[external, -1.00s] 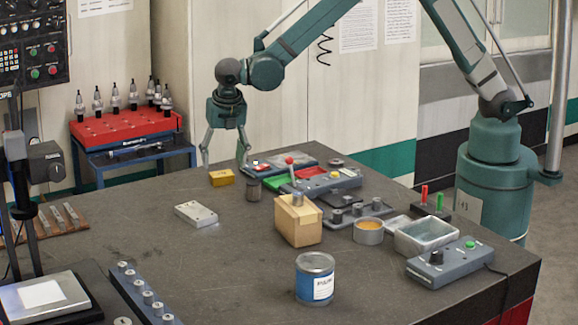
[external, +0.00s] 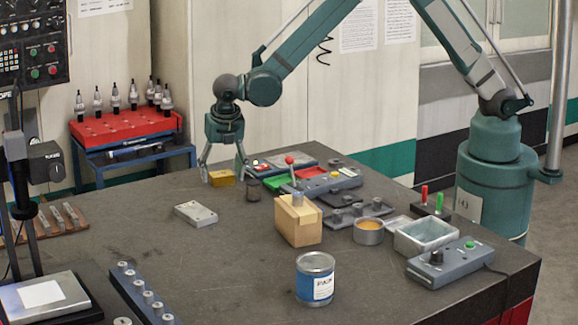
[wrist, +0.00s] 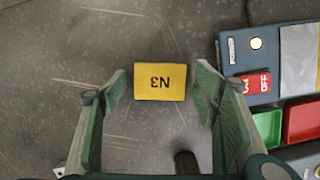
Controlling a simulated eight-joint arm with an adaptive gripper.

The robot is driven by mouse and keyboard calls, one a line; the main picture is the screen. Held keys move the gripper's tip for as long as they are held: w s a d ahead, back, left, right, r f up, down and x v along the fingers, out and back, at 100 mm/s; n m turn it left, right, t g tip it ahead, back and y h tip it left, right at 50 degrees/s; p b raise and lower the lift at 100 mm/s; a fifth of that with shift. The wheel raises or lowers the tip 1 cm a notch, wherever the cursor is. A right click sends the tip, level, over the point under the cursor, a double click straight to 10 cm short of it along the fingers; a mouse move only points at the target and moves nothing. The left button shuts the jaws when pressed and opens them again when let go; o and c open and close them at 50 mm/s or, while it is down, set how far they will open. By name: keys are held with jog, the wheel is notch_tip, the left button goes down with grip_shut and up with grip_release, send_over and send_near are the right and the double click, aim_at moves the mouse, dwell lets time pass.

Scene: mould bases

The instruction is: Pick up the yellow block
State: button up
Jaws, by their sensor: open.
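The yellow block (external: 222,178) lies on the dark table near its far edge. In the wrist view the yellow block (wrist: 159,81) shows a dark "N3" on its top, upside down in the picture. My gripper (external: 223,175) is low over the table, its fingers spread around the block's place. In the wrist view my gripper (wrist: 160,88) is open, with one green-padded finger on each side of the block and a gap on both sides. The fingers do not touch it in that view. How high the fingertips are above the table is hard to tell.
A dark cylinder (external: 253,189) stands close to the block's right. Right of it is a control box with a red-knobbed lever (external: 289,160) and green and red trays (wrist: 302,120). A pale plate (external: 196,213) lies nearer; a wooden block (external: 297,222) stands to the right.

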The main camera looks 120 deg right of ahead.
aim_at(225, 173)
jog(key=c, duration=1.1)
jog(key=shift+r, duration=0.15)
notch_tip(225, 173, up, 10)
jog(key=shift+b, duration=0.3)
dwell(0.5)
